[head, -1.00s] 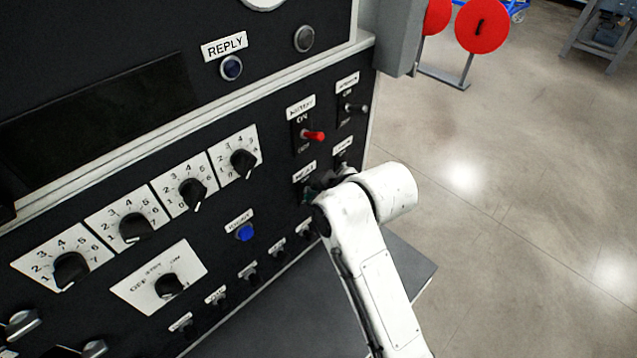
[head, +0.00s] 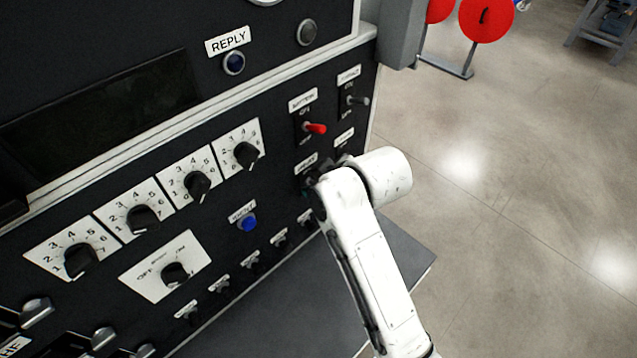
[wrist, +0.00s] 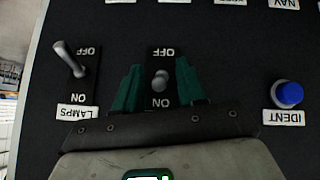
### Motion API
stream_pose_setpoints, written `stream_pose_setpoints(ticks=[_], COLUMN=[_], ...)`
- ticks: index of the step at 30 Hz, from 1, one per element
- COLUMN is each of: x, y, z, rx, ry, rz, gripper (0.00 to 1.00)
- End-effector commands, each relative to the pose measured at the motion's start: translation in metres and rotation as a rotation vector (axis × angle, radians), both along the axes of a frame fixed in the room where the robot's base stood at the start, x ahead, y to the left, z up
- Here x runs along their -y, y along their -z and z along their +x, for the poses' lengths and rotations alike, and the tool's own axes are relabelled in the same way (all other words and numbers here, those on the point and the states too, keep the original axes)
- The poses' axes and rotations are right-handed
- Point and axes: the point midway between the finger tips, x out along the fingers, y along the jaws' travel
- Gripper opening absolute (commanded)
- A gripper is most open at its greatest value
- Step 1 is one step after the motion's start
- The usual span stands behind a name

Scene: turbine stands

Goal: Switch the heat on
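My gripper (wrist: 157,88) is at the panel, with its two green fingers apart on either side of a grey toggle switch (wrist: 161,80). The switch plate reads OFF at the top and ON at the bottom in the upside-down wrist view. Its knob points nearly at the camera, so I cannot tell which way it is set. Its name label is hidden behind the gripper body. I see a gap between fingers and knob. In the head view my wrist and arm hide most of the gripper and this switch.
The LAMPS toggle (wrist: 68,58) is beside the fingers, leaning towards OFF. The blue IDENT button (wrist: 288,94) is on the other side. A dark ledge (head: 290,300) lies below the panel; open floor is to the right.

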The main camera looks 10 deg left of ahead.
Motion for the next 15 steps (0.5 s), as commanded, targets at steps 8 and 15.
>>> stream_pose_setpoints(ticks=[8,15], x=[0.002,0.019], y=[-0.003,-0.029], z=[-0.002,-0.018], rx=[0.000,0.003], ry=[0.001,0.001], rz=[0.000,0.003], gripper=[0.40,0.40])
